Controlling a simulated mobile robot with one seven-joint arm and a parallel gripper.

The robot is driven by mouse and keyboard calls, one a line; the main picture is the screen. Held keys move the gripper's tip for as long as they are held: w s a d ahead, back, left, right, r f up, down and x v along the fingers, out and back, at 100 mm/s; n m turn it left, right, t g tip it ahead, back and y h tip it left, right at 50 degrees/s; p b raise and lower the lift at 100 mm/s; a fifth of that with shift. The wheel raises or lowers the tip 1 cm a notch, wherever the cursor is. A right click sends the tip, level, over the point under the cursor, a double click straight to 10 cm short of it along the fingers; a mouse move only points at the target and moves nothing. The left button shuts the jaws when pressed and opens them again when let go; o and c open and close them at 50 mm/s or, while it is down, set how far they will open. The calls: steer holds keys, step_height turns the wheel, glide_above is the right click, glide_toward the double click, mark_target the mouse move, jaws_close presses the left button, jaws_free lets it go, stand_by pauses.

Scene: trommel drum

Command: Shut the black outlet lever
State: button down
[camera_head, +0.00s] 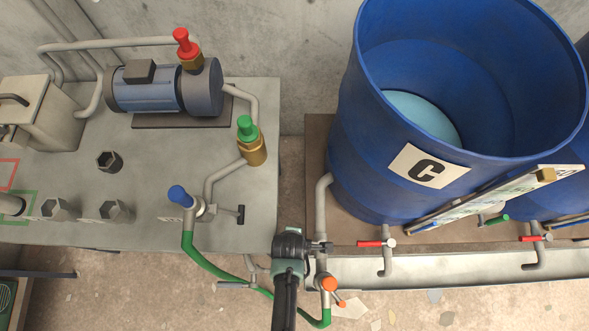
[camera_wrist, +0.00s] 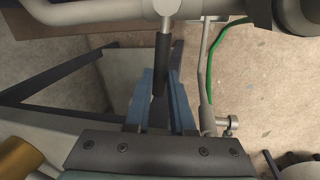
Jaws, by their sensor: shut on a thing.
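The black outlet lever (camera_wrist: 162,55) shows in the wrist view as a black grip on a thin grey stem, hanging from a grey pipe at the top. The lower end of its grip lies between the two blue-grey fingers of my gripper (camera_wrist: 161,88), which is shut on it. In the head view my gripper (camera_head: 290,250) is at the bottom middle, just left of the grey outlet pipe (camera_head: 322,205) of blue barrel C (camera_head: 362,140). My gripper and wrist hide most of the lever there, so its exact angle cannot be told.
An orange-knobbed valve (camera_head: 328,283) and a green hose (camera_head: 215,271) are close below my gripper. A blue-knobbed valve (camera_head: 179,195) and a black T-handle (camera_head: 240,213) stand on the bench at left. A red lever (camera_head: 371,243) is to the right, above a grey trough (camera_head: 450,270).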

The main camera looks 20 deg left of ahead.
steer(key=shift+s+d+n, duration=0.1)
steer(key=shift+s+n, duration=0.55)
steer(key=shift+n, duration=0.25)
steer(key=c, duration=0.8)
jaws_free()
steer(key=shift+o, duration=0.2)
steer(key=shift+d+r, duration=0.1)
steer(key=shift+r, duration=0.05)
step_height(320, 180, up, 12)
steer(key=s+p, duration=0.2)
steer(key=shift+s+d+r, duration=0.2)
steer(key=shift+s+d, duration=0.05)
steer(key=shift+d, duration=0.15)
